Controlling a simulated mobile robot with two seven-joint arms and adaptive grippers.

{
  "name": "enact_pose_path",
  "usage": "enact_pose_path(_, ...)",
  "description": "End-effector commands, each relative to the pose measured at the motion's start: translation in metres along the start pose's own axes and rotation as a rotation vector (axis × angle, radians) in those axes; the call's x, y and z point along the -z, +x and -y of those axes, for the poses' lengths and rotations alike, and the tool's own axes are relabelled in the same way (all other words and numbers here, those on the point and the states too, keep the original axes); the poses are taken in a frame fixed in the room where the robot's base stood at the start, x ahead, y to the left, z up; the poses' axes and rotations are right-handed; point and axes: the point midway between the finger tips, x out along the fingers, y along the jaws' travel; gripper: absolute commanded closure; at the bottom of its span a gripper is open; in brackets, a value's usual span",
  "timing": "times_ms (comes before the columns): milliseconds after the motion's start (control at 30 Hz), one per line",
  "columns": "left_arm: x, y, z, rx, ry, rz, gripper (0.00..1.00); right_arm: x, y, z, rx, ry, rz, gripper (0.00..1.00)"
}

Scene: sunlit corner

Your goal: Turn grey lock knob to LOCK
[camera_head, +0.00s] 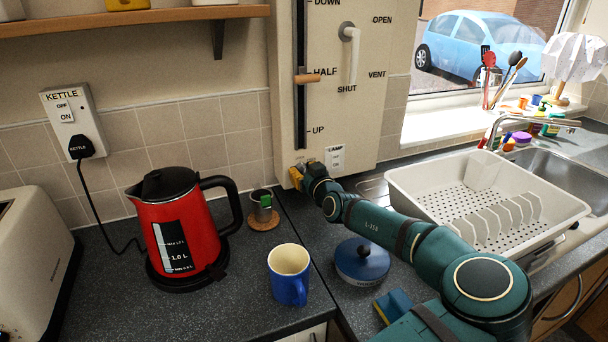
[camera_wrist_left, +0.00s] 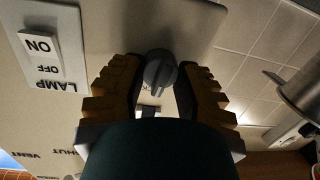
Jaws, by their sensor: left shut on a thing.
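The grey lock knob (camera_wrist_left: 160,72) sits on the cream panel (camera_head: 390,120), low down and left of the LAMP switch (camera_head: 336,157). In the left wrist view it is between the yellow pads of my left gripper (camera_wrist_left: 160,88), which is shut on it. Part of its label shows as a "K" by the knob; the rest is hidden. In the head view my left gripper (camera_head: 297,176) reaches the panel's lower left corner and hides most of the knob. I cannot tell which mark the knob points to. My right gripper is not in view.
Above the knob is a slider (camera_head: 307,79) at HALF; a white handle (camera_head: 351,50) is near SHUT. A white dish rack (camera_head: 420,190) is right of my arm.

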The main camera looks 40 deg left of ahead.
Motion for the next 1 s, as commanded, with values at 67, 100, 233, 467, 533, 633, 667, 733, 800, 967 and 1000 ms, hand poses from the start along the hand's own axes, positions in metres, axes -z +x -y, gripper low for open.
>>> enact_pose_path(67, 0.0025, 0.0001, -0.0009, -0.006, -0.044, -0.001, 1.0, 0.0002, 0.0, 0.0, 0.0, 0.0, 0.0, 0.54)
enact_pose_path(100, 0.0026, 0.0001, -0.0009, -0.008, -0.061, 0.0, 1.0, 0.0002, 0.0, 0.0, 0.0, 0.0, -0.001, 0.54)
enact_pose_path(233, 0.0027, 0.0001, -0.0007, -0.011, -0.107, 0.002, 1.0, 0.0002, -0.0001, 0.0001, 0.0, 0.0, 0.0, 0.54)
enact_pose_path(467, 0.0032, 0.0002, -0.0008, -0.014, -0.143, 0.002, 1.0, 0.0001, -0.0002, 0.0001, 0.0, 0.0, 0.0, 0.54)
enact_pose_path(533, 0.0033, 0.0002, -0.0008, -0.015, -0.146, 0.002, 1.0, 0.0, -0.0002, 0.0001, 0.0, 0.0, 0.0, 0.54)
enact_pose_path(633, 0.0035, 0.0002, -0.0009, -0.015, -0.147, 0.002, 1.0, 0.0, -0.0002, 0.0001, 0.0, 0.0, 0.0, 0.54)
enact_pose_path(667, 0.0035, 0.0002, -0.0009, -0.015, -0.147, 0.002, 1.0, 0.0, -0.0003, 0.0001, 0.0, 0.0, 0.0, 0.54)
enact_pose_path(733, 0.0037, 0.0003, -0.0009, -0.015, -0.147, 0.001, 1.0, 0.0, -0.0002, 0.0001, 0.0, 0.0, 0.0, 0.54)
enact_pose_path(800, 0.0038, 0.0003, -0.0009, -0.015, -0.147, 0.001, 1.0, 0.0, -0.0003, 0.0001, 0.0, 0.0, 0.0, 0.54)
enact_pose_path(967, 0.0034, 0.0003, -0.0006, -0.014, -0.146, 0.002, 0.33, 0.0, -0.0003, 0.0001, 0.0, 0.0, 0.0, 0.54)
enact_pose_path(1000, 0.003, 0.0003, -0.0004, -0.014, -0.145, 0.003, 0.33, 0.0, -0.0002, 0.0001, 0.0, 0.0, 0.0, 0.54)
